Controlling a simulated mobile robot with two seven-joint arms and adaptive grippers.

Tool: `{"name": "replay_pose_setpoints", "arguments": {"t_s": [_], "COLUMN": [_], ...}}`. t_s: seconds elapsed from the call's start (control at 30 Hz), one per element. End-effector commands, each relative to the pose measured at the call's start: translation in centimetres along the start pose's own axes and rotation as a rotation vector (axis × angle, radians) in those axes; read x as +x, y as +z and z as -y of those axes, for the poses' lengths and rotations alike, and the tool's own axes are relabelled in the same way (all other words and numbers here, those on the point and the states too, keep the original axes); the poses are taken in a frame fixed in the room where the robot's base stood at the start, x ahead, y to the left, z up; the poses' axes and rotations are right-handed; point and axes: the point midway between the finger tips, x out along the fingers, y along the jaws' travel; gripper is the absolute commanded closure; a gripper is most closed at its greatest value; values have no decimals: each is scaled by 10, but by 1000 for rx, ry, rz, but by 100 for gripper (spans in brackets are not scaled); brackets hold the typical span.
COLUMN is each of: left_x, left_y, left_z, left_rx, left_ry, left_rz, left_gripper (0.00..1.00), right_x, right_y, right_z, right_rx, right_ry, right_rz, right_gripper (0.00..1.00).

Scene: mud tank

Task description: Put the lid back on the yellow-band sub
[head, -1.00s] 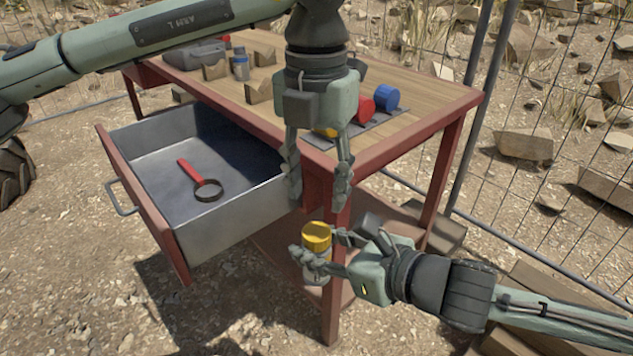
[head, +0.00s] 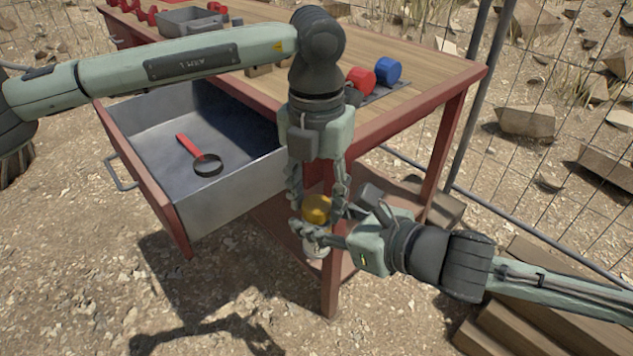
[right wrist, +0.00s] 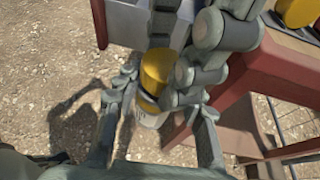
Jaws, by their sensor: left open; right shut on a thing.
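My right gripper (head: 318,235) is shut on a small pale grey cylinder, the yellow-band sub (head: 317,250), held upright beside the table's front corner. A yellow round piece (head: 317,209) tops it. In the right wrist view this yellow piece (right wrist: 156,68) sits above a lower yellow ring (right wrist: 147,102), with the pale body (right wrist: 150,118) below. I cannot tell whether the two yellow parts are joined. My left gripper (head: 318,200) points down from above, open, its fingers at either side of the yellow piece. Whether they touch it is unclear.
The table (head: 440,72) holds a red cylinder (head: 361,80) and a blue cylinder (head: 388,70) on a grey mat. Another yellow object (right wrist: 299,12) shows there in the right wrist view. An open drawer (head: 150,172) at left holds a red-handled ring tool (head: 193,150). A wire fence stands right.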

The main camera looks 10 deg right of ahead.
Motion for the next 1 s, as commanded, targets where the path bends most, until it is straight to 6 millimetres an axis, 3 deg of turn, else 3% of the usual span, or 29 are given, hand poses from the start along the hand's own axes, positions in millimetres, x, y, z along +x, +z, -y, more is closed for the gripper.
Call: {"name": "replay_pose_setpoints", "arguments": {"t_s": [0.27,0.63,0.7,1.0], "left_x": [1,1,1,1], "left_y": [0,0,0,0], "left_z": [0,0,0,0], "left_rx": [0,0,10,441], "left_ry": [0,0,0,0], "left_rz": [0,0,0,-1], "left_gripper": [55,98,98,98], "right_x": [0,0,0,0], "right_y": [2,2,2,2], "right_z": [0,0,0,0], "right_rx": [-1,-1,-1,-1], "right_ry": [1,1,1,1], "right_rz": [3,3,3,3], "right_gripper": [100,100,100,100]}}
